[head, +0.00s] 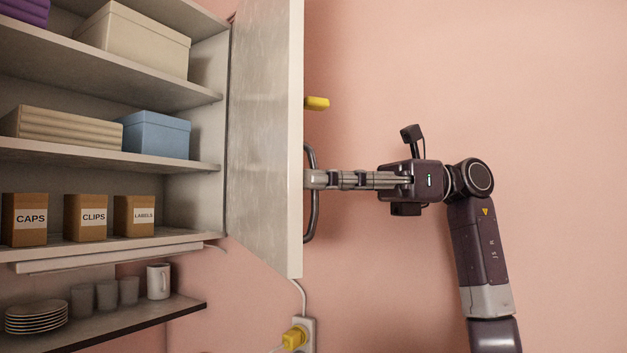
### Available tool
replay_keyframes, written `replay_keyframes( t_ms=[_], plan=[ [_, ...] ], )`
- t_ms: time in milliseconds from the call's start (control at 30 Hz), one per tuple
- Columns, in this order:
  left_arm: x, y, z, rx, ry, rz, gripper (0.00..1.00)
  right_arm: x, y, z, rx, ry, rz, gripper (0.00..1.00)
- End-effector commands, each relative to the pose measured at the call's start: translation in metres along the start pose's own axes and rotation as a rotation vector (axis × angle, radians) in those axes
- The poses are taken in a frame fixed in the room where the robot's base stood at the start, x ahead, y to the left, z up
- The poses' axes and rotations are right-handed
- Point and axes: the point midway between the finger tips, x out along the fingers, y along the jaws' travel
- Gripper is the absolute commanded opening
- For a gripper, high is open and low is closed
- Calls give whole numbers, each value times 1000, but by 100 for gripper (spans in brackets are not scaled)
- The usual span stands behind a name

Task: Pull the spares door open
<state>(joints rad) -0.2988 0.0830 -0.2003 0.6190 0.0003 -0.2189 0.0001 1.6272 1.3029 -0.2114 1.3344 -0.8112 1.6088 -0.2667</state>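The spares door (265,130) is a tall pale panel at the right side of the wall cabinet. It stands swung well open, with the shelves in view to its left. Its dark bar handle (311,220) is on the door's right-hand face and runs upright. My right gripper (316,180) reaches in from the right with its fingers level. Its fingertips overlap the middle of the handle, close to the door. The fingers show edge-on, so the gap between them and the far finger are hidden. My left gripper is not in view.
The cabinet shelves hold a cream box (135,38), a blue box (155,134) and labelled cartons (87,217). A lower shelf (130,322) carries plates and cups. A yellow plug (294,338) sits in a wall socket below the door. Bare wall fills the right.

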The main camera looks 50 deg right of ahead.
Motion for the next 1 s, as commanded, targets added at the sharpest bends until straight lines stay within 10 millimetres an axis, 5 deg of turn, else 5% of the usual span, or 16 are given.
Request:
replay_keyframes(
  t_ms=[400, 1000],
  plan=[
    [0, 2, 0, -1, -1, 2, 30, -61, 0, 2, -2, -7, -2, 14],
    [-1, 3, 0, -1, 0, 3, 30, -76, 0, 2, 0, -9, -5, 14]
  ],
)
